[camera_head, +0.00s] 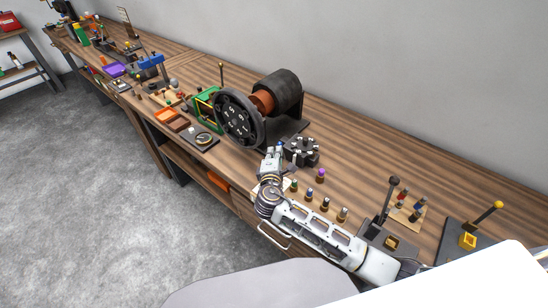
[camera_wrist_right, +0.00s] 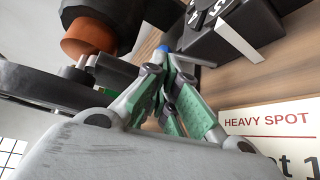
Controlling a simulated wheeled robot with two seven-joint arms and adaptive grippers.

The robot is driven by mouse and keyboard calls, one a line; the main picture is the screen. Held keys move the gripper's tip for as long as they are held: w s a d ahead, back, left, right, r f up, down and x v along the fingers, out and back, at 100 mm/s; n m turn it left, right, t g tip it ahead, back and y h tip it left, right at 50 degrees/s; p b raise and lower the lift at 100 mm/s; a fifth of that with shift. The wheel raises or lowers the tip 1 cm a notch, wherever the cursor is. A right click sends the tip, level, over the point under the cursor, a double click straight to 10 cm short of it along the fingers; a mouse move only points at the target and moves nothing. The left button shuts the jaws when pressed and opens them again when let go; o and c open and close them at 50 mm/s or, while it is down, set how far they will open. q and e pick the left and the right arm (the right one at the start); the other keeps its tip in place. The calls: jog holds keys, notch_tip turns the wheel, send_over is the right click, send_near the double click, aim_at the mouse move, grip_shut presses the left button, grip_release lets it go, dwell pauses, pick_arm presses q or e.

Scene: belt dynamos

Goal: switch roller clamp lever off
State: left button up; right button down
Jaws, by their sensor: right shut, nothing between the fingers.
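My right gripper (camera_head: 272,152) is shut and empty, at the front of the large black wheel machine (camera_head: 238,118). In the right wrist view its green-padded fingers (camera_wrist_right: 165,70) come together beside a small blue tip (camera_wrist_right: 163,48). I cannot tell whether they touch it, or whether this tip belongs to the roller clamp lever. Most of what lies behind the fingers is hidden. A grey rod or bar (camera_wrist_right: 112,70) lies left of the fingers. My left gripper is not in view.
A black block with white tabs (camera_head: 301,151) stands right of the gripper. Several small knobbed pegs (camera_head: 324,204) line the front edge. A black-knobbed lever (camera_head: 394,183) and a yellow-knobbed lever (camera_head: 497,205) stand at right. A "HEAVY SPOT" card (camera_wrist_right: 270,120) lies close by.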

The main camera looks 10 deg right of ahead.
jog(key=shift+w+d+f, duration=0.15)
jog(key=shift+w+d, duration=0.05)
jog(key=shift+w, duration=0.4)
jog(key=shift+w+f, duration=0.1)
jog(key=shift+w, duration=0.35)
dwell(0.4)
